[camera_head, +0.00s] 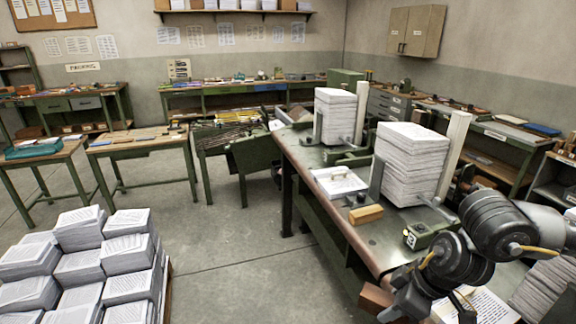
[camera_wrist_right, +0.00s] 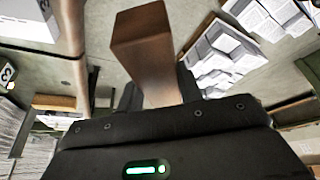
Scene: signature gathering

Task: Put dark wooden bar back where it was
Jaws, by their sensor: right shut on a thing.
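The dark wooden bar (camera_wrist_right: 150,50) is held in my right gripper (camera_wrist_right: 158,94) and sticks out beyond the fingers in the right wrist view. In the head view the bar's end (camera_head: 375,298) shows at the lower right, by the front edge of the green bench (camera_head: 335,215). My right gripper (camera_head: 392,308) is shut on it there. The bar looks held off the bench, over the floor side of the edge; its exact height is hard to tell. My left gripper is not in view.
On the bench stand tall paper stacks (camera_head: 408,165), a lighter wooden block (camera_head: 366,214), a small paper stack (camera_head: 338,182) and a green numbered device (camera_head: 425,233). Stacked printed sheets (camera_head: 80,265) fill the lower left. The floor (camera_head: 235,240) between is clear.

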